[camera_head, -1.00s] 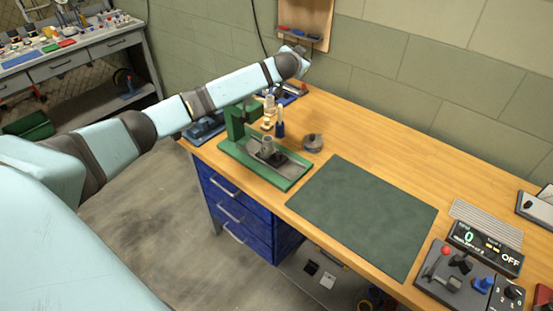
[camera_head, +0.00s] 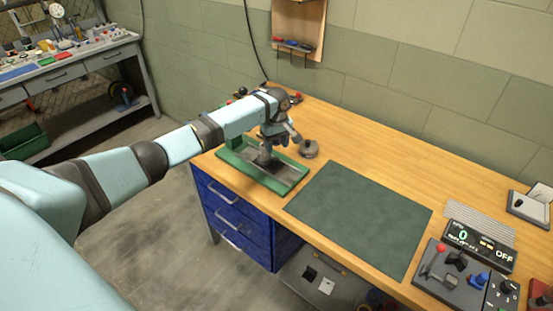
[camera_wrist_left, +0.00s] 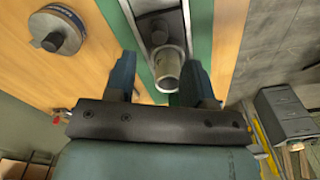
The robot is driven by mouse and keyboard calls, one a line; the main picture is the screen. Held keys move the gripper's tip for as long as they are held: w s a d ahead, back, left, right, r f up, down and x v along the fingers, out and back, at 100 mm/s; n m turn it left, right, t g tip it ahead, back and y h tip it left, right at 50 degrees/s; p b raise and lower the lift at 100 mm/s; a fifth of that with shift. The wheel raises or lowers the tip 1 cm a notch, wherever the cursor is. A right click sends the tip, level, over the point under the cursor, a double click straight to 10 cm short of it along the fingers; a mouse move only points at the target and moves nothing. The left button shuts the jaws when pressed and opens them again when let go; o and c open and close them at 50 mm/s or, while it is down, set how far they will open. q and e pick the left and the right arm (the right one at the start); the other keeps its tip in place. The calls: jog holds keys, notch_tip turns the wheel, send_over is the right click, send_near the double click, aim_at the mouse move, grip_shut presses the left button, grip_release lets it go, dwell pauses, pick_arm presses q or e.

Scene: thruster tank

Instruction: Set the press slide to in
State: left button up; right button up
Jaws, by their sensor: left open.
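The green press base (camera_head: 252,175) stands on the wooden bench, with a grey slide track (camera_head: 286,173) along its top. My left gripper (camera_head: 279,143) is open, pointing down over the press and hiding its upright. In the left wrist view my left gripper (camera_wrist_left: 158,66) has a metal cylinder (camera_wrist_left: 167,72) on the slide between its two fingers. Whether a finger touches it I cannot tell. The green base (camera_wrist_left: 201,38) also shows there. My right gripper is not in view.
A round grey object (camera_head: 309,149) stands just right of the press; it also shows in the left wrist view (camera_wrist_left: 57,31). A dark green mat (camera_head: 362,215) lies clear on the bench. A control panel (camera_head: 455,280) and counter display (camera_head: 478,245) are at the right.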

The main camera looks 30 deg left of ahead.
aim_at(277, 159)
pick_arm(q)
notch_tip(277, 159, down, 7)
jog(key=shift+f, duration=0.1)
dwell(0.3)
